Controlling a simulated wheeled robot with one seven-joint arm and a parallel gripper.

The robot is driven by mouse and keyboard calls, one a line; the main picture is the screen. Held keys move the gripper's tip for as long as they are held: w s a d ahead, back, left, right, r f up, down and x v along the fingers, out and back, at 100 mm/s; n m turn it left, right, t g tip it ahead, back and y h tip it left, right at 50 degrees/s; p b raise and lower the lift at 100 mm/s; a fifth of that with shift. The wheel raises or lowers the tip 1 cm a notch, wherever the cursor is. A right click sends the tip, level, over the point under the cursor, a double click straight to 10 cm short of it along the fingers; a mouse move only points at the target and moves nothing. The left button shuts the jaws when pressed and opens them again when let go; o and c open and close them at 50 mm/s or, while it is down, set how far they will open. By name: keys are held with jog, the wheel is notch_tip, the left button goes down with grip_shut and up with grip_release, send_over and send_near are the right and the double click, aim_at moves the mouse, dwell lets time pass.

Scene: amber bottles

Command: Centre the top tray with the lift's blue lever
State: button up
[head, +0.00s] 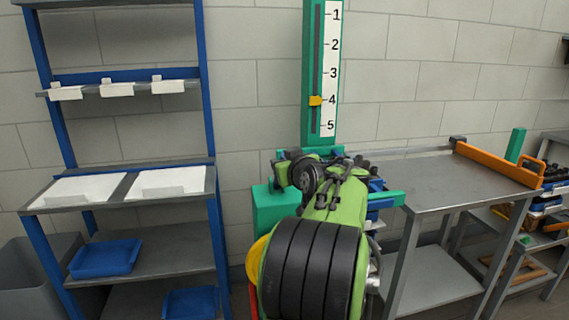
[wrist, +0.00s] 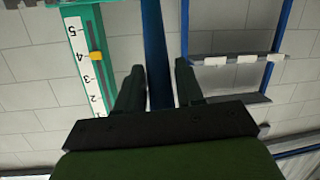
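The lift is a green column (head: 312,70) with a white scale marked 1 to 5, and its yellow pointer (head: 315,101) stands by the 4. The pointer also shows in the upside-down wrist view (wrist: 96,56). A blue bar (wrist: 156,45), apparently the lever, runs between the fingers of my gripper (wrist: 161,66) in the wrist view. The fingers are apart, with a narrow gap on the right side of the bar; I cannot tell whether they touch it. My arm hides the gripper and lower lift in the head view. I cannot make out a top tray on the lift.
A blue-framed rack (head: 208,110) stands at left, with a blue tray (head: 105,258) on its lower shelf and another (head: 190,303) below. A grey metal table (head: 450,178) with an orange rail (head: 498,165) stands at right. A grey bin (head: 30,275) is at far left.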

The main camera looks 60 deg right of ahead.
jog(key=shift+o, duration=1.1)
jog(key=shift+r, duration=0.1)
jog(key=shift+s+a+r, duration=0.1)
jog(key=shift+s+a, duration=0.05)
jog(key=p+v, duration=0.1)
jog(key=v, duration=1.4)
jog(key=shift+s, duration=0.15)
